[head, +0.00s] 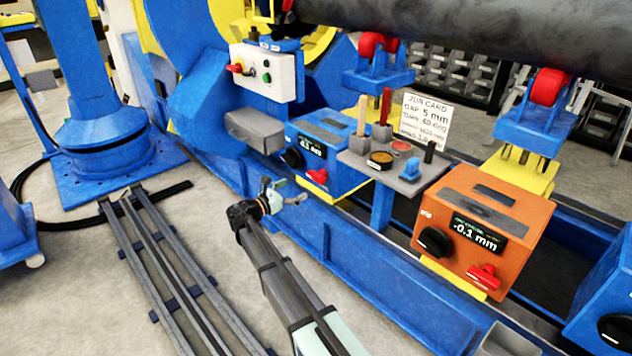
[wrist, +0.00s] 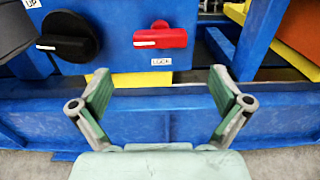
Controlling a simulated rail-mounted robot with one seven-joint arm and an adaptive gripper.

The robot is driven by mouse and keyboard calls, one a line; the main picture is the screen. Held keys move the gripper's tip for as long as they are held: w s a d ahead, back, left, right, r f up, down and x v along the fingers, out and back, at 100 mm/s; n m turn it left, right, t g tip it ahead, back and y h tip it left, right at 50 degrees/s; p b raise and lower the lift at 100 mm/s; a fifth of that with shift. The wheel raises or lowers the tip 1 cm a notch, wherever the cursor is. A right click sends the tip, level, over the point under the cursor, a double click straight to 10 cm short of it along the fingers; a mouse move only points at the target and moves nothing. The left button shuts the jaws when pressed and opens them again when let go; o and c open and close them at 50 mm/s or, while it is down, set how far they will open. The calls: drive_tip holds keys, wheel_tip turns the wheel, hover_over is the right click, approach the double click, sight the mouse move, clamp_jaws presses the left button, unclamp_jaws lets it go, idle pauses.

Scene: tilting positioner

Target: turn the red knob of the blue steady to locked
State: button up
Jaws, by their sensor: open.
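The blue steady (head: 330,139) is a blue box with a small display, standing on the blue frame left of the small tool shelf. Its red knob (head: 317,176) is on the front face. In the wrist view the red knob (wrist: 160,38) lies level, its white mark at the left end, with a LOCK label just below it. My gripper (head: 284,193) is open and empty in front of the steady, apart from the knob. In the wrist view its two fingers (wrist: 160,76) are spread below the knob, one to each side.
A black knob (wrist: 68,37) is left of the red one on the same face. An orange box (head: 480,240) with its own black and red knobs stands to the right. The shelf (head: 352,160) holds hand tools and a job card (head: 424,120). A blue rail (wrist: 200,122) runs below the knob.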

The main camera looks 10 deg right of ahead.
sight(313, 179)
drive_tip(key=b+x, duration=0.2)
drive_tip(key=x, duration=0.7)
drive_tip(key=shift+b, duration=0.35)
drive_tip(key=shift+w+d, duration=0.35)
drive_tip(key=shift+d, duration=0.25)
drive_tip(key=c, duration=1)
